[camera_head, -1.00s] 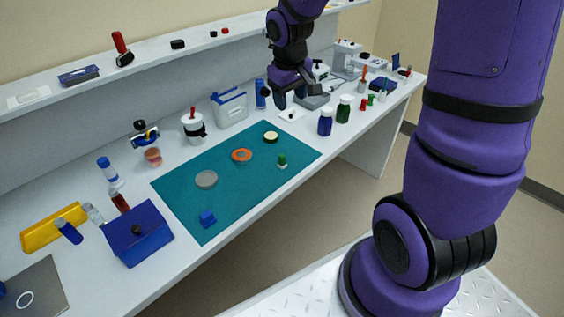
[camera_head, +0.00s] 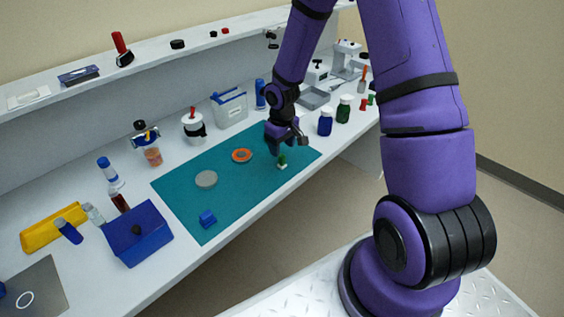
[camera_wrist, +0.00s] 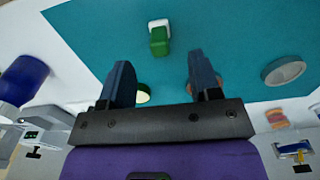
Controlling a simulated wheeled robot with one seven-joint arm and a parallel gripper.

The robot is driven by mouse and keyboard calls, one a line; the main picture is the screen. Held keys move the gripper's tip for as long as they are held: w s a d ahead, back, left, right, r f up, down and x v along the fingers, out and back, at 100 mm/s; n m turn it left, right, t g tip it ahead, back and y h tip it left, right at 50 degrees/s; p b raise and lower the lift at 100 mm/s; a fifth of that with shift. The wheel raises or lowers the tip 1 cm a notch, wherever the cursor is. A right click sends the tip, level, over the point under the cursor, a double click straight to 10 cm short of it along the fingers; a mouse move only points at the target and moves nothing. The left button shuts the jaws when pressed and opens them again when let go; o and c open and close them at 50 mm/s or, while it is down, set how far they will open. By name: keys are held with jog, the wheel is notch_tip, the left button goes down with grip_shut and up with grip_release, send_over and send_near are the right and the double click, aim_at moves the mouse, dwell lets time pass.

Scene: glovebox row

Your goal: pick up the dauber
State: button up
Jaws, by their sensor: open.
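The dauber, as I take it, is a small green piece with a white end (camera_head: 282,161). My gripper (camera_head: 287,146) is above the mat, just behind and over the dauber. In the wrist view my gripper (camera_wrist: 160,68) has its two fingers spread wide with nothing between them at the tips. They do not appear to touch the dauber.
An orange ring (camera_head: 242,156), a grey disc (camera_head: 206,179) and a blue block (camera_head: 208,218) lie on the mat. A blue jar (camera_head: 325,123) and green jar (camera_head: 343,110) stand to the right. The mat's middle is clear.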

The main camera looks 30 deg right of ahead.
aim_at(282, 155)
jog(key=shift+w+f, duration=0.1)
jog(key=shift+f, duration=3.1)
jog(key=c, duration=1)
